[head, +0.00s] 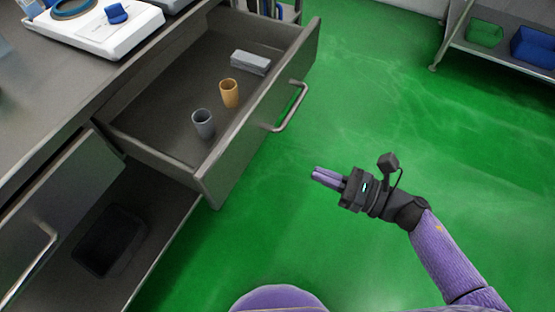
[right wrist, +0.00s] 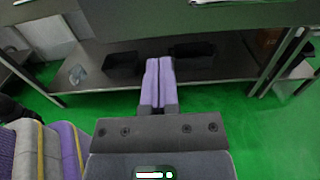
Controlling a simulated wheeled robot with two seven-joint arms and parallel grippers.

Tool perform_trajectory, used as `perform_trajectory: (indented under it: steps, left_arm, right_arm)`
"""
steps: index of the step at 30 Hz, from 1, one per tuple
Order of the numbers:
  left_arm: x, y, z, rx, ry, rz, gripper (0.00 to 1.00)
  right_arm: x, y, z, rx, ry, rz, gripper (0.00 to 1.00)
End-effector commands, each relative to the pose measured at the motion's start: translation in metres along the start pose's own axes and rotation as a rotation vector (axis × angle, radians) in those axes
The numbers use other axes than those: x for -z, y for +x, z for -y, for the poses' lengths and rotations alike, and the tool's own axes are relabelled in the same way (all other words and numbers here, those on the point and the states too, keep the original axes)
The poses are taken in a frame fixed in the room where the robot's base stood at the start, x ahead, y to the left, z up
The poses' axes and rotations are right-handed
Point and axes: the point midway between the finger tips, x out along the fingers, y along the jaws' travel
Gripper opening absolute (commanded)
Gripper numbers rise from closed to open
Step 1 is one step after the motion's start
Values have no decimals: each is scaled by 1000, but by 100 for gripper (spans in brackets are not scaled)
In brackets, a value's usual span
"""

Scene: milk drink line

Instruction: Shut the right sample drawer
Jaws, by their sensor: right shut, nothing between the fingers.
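The sample drawer (head: 235,150) is pulled out from under the counter in the head view. Its front carries a bar handle (head: 291,108). Inside stand a grey cup (head: 203,124) and an orange cup (head: 229,93), and a grey block (head: 250,62) lies near the far side. My right gripper (head: 316,173) is to the right of the drawer front, apart from it, over the green floor. Its purple fingers are together and empty; they also show in the right wrist view (right wrist: 158,82). My left gripper is not in view.
A second front with a handle (head: 40,255) is at the lower left, beside an open lower shelf with a dark bin (head: 110,240). A white device (head: 100,25) stands on the counter. A rack with a green bin (head: 485,33) and a blue bin (head: 533,46) is at upper right. The green floor between is clear.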

Motion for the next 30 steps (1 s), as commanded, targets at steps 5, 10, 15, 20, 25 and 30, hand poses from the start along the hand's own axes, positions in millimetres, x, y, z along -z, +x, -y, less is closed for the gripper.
perform_trajectory:
  steps: [5,10,15,20,25,30]
  left_arm:
    - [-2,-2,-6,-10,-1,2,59]
    - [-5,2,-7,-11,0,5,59]
    - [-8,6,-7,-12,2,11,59]
    - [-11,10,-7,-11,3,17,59]
    - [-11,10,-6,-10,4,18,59]
    - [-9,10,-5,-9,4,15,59]
  right_arm:
    - [-6,29,1,0,-2,7,0]
    - [-6,67,1,2,1,7,0]
    - [-6,103,2,3,3,7,0]
    - [-6,125,2,4,4,6,0]
    - [-6,135,2,5,4,4,0]
    - [-6,135,2,5,4,4,0]
